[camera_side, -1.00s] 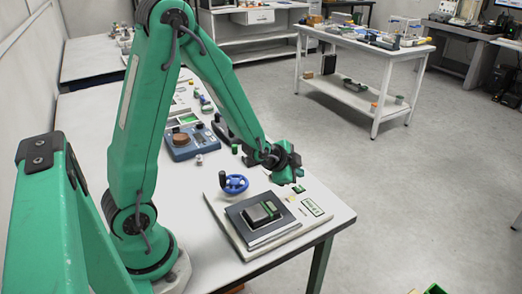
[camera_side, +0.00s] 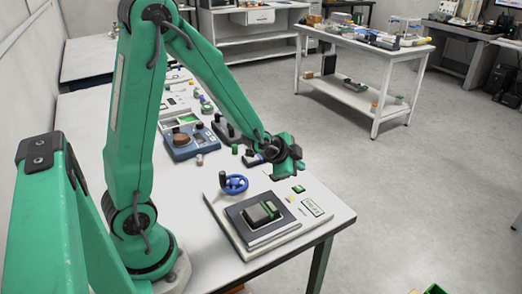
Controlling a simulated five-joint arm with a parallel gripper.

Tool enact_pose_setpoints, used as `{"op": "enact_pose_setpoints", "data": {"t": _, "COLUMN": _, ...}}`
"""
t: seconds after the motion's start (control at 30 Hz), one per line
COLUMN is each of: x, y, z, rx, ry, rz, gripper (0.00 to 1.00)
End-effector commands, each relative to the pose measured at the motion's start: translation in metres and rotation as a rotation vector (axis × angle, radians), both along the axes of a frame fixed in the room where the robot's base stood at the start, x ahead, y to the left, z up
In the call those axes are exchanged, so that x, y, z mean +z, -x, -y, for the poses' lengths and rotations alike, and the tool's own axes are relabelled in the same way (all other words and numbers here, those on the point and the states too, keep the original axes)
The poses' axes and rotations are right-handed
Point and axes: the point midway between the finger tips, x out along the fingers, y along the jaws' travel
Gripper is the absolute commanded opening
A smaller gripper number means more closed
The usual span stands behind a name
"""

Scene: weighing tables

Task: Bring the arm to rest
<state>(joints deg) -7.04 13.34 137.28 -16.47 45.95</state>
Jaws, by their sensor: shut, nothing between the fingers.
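My green arm stands at the left of the white table (camera_side: 215,262) and reaches over it toward the right. My gripper (camera_side: 298,170) is at the arm's far end, above the table's right part and behind the scale plate. It is shut and holds nothing. The fingertips are small in this view.
A board with a dark scale plate (camera_side: 238,222) and a green-and-grey block (camera_side: 260,211) on it lies below my gripper. A blue handwheel (camera_side: 234,184) stands beside it. A blue device (camera_side: 186,143) sits farther back. A white cart (camera_side: 345,91) stands apart behind.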

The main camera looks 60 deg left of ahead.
Motion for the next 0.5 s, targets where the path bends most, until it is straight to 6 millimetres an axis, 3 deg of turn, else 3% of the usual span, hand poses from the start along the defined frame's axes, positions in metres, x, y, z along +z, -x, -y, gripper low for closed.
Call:
{"op": "enact_pose_setpoints", "data": {"t": 0.27, "x": 0.010, "y": 0.004, "z": 0.003, "rx": 0.016, "ry": 0.023, "rz": -0.007, "gripper": 0.00}}
{"op": "enact_pose_setpoints", "data": {"t": 0.5, "x": 0.041, "y": 0.022, "z": 0.012, "rx": 0.075, "ry": 0.100, "rz": -0.034, "gripper": 0.00}}
